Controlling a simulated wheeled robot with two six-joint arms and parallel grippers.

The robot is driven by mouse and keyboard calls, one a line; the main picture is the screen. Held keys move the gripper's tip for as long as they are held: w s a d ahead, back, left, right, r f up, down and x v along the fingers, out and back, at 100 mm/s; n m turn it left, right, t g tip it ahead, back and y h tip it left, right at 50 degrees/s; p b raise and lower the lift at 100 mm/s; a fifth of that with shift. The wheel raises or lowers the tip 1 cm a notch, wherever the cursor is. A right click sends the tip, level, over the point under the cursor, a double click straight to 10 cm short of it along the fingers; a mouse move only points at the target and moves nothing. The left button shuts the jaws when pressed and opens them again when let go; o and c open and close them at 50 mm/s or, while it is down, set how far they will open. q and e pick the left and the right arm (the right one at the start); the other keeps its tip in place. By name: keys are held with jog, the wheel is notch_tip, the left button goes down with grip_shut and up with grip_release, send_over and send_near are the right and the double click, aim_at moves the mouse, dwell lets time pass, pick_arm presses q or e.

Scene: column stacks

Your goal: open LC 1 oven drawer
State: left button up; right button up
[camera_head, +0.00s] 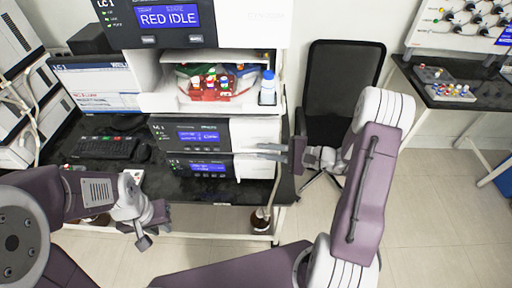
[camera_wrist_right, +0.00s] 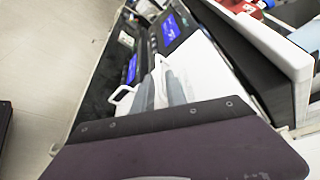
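The LC 1 stack (camera_head: 210,20) stands at the middle left, its top unit showing a "RED IDLE" display. Below an open sample bay are two white-and-dark drawer-like units, an upper one (camera_head: 258,131) and a lower one (camera_head: 255,169), each with a small blue screen; I cannot read which is the oven. My right gripper (camera_head: 264,152) reaches in from the right, its fingers at the right part of the upper unit's lower edge. In the right wrist view its grey fingers (camera_wrist_right: 161,90) lie beside a white handle (camera_wrist_right: 160,72); contact is unclear. My left gripper (camera_head: 155,228) is open and empty at the bench front.
The sample bay holds coloured vials (camera_head: 212,82), with a blue-capped bottle (camera_head: 268,80) at its right. A keyboard (camera_head: 105,147) lies on the black bench. A black chair (camera_head: 340,85) stands right of the stack. Another bench (camera_head: 440,92) is at the far right, with open floor in front.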

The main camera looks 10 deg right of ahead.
aim_at(256, 150)
jog(key=x, duration=0.3)
jog(key=shift+s+a+r, duration=0.1)
jog(key=shift+a, duration=0.2)
grip_shut()
dwell(1.2)
